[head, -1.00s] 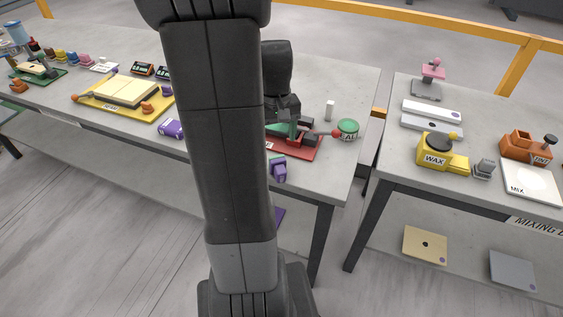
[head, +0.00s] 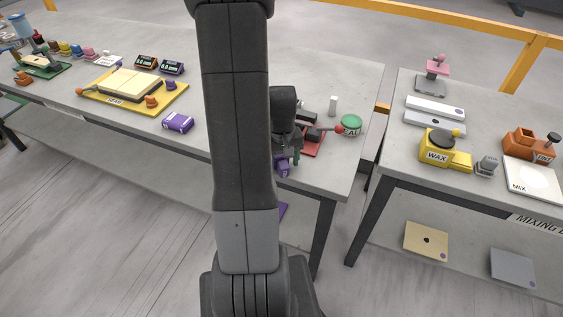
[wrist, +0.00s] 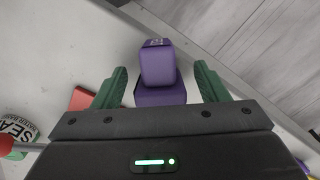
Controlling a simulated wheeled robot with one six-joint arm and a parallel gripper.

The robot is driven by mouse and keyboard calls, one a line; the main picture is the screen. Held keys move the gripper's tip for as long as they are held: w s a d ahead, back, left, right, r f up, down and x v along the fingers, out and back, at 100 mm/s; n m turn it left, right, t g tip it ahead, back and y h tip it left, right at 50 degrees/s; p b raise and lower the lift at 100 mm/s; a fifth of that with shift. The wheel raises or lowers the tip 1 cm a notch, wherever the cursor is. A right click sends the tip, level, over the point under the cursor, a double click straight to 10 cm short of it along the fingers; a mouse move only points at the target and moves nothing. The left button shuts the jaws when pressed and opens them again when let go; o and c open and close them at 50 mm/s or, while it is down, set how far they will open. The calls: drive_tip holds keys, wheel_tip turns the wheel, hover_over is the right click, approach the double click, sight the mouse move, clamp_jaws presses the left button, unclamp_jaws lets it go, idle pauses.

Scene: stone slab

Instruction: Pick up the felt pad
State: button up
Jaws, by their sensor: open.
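A purple two-tier block (head: 282,168), which may be the felt pad, stands near the front edge of the bench, partly hidden by my gripper in the head view. In the wrist view the purple block (wrist: 158,65) has a rounded upper part on a wider base. My gripper (head: 289,158) is low over it and open. In the wrist view the green fingers of my gripper (wrist: 160,76) stand one on each side of the block, with gaps showing. I cannot tell how far the fingertips are above the bench.
A red base (head: 314,142) with a red-knobbed lever and a green-topped tin (head: 350,125) lie close by on the right. A small white block (head: 333,105) stands behind. The bench's front edge is near.

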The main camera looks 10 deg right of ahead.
sight(282, 156)
drive_tip(key=shift+c, duration=0.5)
drive_tip(key=c, duration=1.1)
wheel_tip(282, 156, up, 10)
drive_tip(key=o, duration=0.5)
drive_tip(key=shift+c, duration=1.4)
